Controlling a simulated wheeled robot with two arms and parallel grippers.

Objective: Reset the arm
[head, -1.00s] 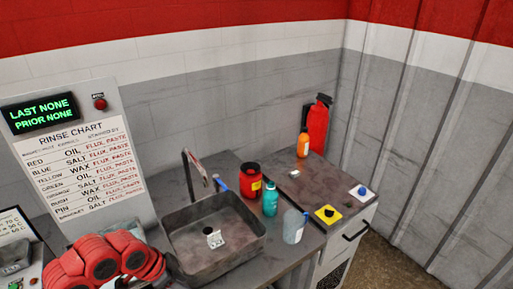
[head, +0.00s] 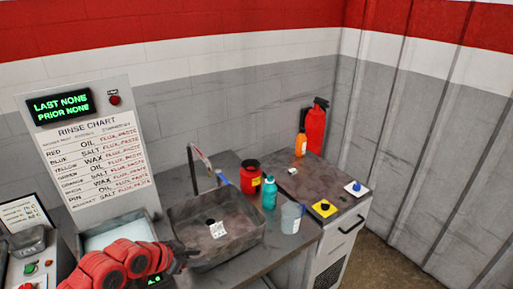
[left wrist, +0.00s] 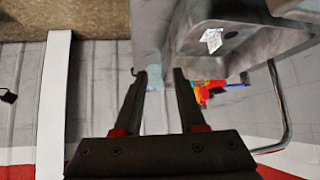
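My left arm, red, comes in at the bottom left of the head view. Its dark gripper (head: 180,254) is in front of the left edge of the grey sink (head: 218,254). In the left wrist view the two fingers (left wrist: 158,74) are apart with nothing held between them. The sink (left wrist: 250,52) is at the upper right there, with a crumpled pale piece (left wrist: 212,40) in it. That piece (head: 217,230) also lies in the sink in the head view. My right gripper is not in view.
A red jar (head: 250,178), a teal bottle (head: 269,194) and a clear beaker (head: 291,218) stand right of the sink. A tap (head: 192,168) rises behind it. A rinse chart board (head: 95,155) and a pale tray (head: 118,231) are on the left. Yellow-based (head: 324,208) and white-based (head: 356,188) buttons are on the right cabinet.

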